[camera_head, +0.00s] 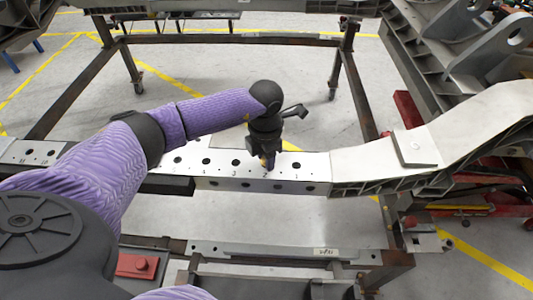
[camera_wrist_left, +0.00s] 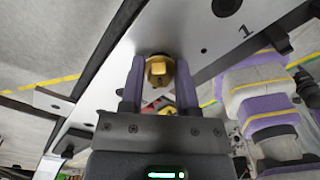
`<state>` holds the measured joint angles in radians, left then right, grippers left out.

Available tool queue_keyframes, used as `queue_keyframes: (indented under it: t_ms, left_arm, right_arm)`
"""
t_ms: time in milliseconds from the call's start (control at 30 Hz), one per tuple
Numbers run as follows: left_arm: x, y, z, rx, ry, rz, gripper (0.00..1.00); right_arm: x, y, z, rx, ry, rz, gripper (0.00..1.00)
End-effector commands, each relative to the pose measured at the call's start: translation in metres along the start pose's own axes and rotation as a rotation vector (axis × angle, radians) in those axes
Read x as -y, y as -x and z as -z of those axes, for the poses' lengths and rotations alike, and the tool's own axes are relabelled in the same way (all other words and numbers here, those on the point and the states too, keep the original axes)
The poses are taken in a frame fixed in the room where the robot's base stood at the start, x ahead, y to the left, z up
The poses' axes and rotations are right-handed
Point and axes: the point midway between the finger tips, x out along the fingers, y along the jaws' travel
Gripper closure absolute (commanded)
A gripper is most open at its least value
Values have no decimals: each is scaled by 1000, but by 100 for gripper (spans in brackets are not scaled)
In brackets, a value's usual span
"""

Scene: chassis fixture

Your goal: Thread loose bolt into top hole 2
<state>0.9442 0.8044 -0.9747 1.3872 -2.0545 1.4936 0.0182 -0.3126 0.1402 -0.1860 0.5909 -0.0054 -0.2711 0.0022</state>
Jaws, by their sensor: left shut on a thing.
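The chassis beam (camera_head: 220,170) runs across the head view with a row of dark holes and small numbers on its white top. My left gripper (camera_head: 268,162) points down at the beam at the place marked 2, beside the hole above the 1 (camera_head: 296,164). The gripper hides top hole 2. In the left wrist view its purple fingers (camera_wrist_left: 158,80) are shut on a gold bolt (camera_wrist_left: 158,71). The bolt is close against the beam (camera_wrist_left: 190,30); how deep it sits in the hole I cannot tell. My right gripper is out of view.
A raised bracket plate (camera_head: 416,147) stands on the beam's right part. A steel frame (camera_head: 300,250) lies below, and open floor (camera_head: 210,75) beyond.

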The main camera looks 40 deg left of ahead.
Motion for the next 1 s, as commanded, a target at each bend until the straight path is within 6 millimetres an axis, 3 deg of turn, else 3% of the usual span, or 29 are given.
queue_keyframes:
  t_ms: [33, 100, 200, 567, 900, 1000]
  left_arm:
    - [0, -10, 2, -10, -151, 2, 100]
    - [1, -11, 2, -10, -376, 5, 100]
    - [1, -10, 2, -9, -601, 7, 100]
    - [2, -10, 3, -12, -742, 8, 100]
    - [0, -18, 5, -14, -1780, 17, 100]
    - [0, -16, 5, -12, -1944, 16, 100]
  right_arm:
    - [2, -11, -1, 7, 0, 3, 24]
    - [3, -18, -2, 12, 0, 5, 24]
    - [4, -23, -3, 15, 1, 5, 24]
    - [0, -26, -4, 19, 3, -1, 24]
    - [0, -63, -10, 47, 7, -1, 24]
    - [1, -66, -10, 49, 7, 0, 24]
